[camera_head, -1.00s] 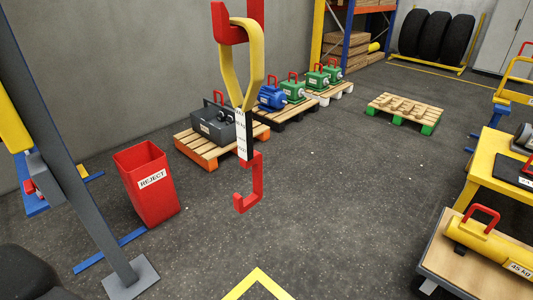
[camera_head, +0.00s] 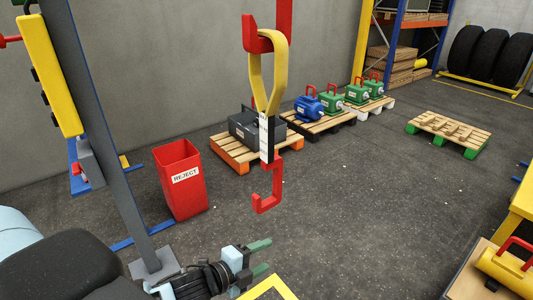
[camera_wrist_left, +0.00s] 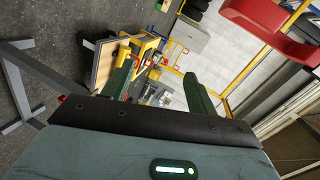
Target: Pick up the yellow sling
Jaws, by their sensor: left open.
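The yellow sling (camera_head: 284,66) hangs as a loop from a red hook (camera_head: 257,41) in the upper middle of the head view. Below the loop hang a white tag (camera_head: 264,140) and a lower red hook (camera_head: 268,193). My left gripper (camera_head: 262,256) is open and empty at the bottom centre, below the lower hook and apart from the sling. Its green fingers also show spread apart in the left wrist view (camera_wrist_left: 158,82). I cannot make out the sling in that view. My right gripper is not in view.
A red reject bin (camera_head: 183,190) stands at the left by a grey post (camera_head: 105,140). Pallets with motors (camera_head: 308,108) line the wall behind. A yellow cylinder (camera_head: 505,268) lies on a bench at the lower right. The floor in the middle is clear.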

